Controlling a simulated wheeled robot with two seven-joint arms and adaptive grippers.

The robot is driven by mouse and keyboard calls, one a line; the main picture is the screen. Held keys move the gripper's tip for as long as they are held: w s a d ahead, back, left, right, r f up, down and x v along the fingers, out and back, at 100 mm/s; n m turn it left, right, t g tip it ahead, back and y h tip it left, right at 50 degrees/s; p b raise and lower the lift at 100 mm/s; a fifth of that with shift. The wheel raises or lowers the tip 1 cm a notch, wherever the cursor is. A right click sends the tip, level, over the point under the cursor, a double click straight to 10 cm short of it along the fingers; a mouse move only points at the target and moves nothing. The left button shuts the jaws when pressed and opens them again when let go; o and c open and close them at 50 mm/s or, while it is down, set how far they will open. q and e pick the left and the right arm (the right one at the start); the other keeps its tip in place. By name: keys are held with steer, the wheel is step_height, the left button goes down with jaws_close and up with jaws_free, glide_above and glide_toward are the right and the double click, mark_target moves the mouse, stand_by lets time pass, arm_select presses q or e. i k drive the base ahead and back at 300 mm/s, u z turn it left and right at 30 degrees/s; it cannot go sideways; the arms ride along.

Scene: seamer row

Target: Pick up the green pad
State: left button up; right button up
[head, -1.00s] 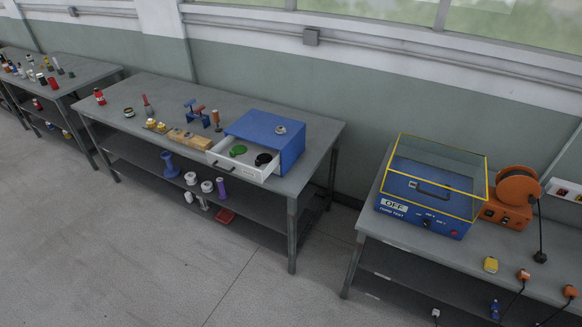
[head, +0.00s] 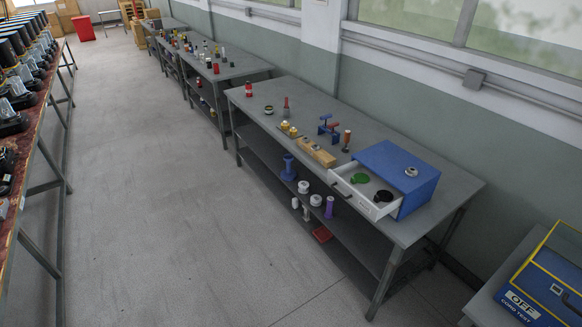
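The green pad (head: 360,179) is a small round disc. It lies inside the open white drawer (head: 347,204) of a blue box (head: 408,165) on the grey workbench (head: 443,192). A black round pad (head: 383,196) lies in the same drawer, to its right. Neither of my grippers is in the head view, so I cannot see how they stand.
Wooden blocks (head: 323,157), blue and red clamps and small bottles stand left of the blue box. Spools (head: 316,200) and a red tray (head: 322,234) are on the lower shelf. A yellow-framed tester (head: 540,290) is at lower right. Open floor (head: 160,200) lies in front of the bench.

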mark_target(359, 177)
steer(key=u, duration=0.8)
steer(key=i, duration=1.6)
steer(key=z, duration=0.9)
steer(key=i, duration=0.7)
steer(key=z, duration=0.8)
